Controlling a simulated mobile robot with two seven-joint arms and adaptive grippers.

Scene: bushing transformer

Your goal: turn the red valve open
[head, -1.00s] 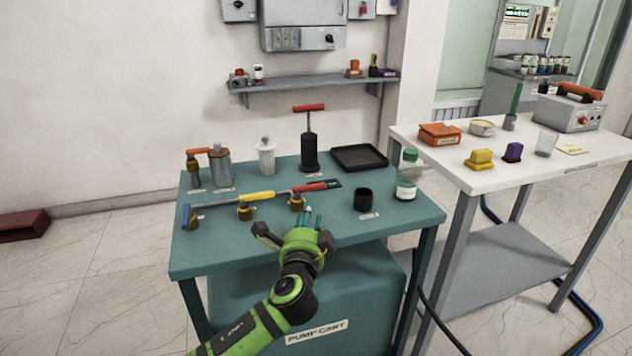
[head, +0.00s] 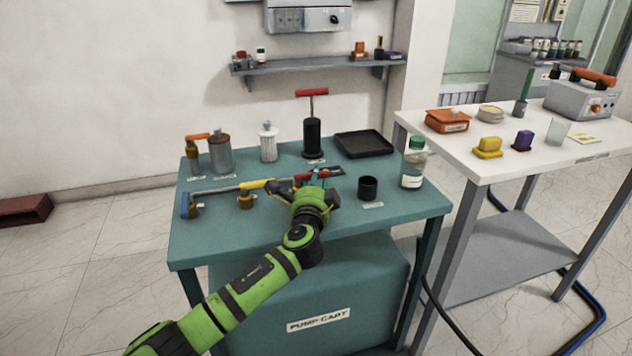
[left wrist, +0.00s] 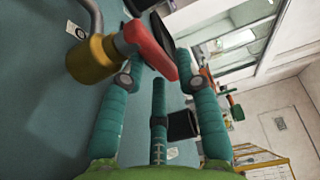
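The red valve has a red lever (left wrist: 150,45) on a brass body (left wrist: 92,60) in the left wrist view. In the head view only part of the red lever (head: 302,176) shows on the teal pump cart (head: 235,248); my gripper hides its brass body. My left gripper (head: 318,180) is at the valve. In the left wrist view its teal fingers (left wrist: 157,68) are spread apart, with the red lever between their tips. I cannot tell whether they touch it. My right gripper is not in view.
A yellow valve (head: 246,198) and a blue valve (head: 187,206) stand to the left on the same pipe. A black cup (head: 368,188) is close on the right, with a green-capped bottle (head: 413,165) beyond. A black pump with a red handle (head: 312,138) and black tray (head: 364,144) stand behind.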

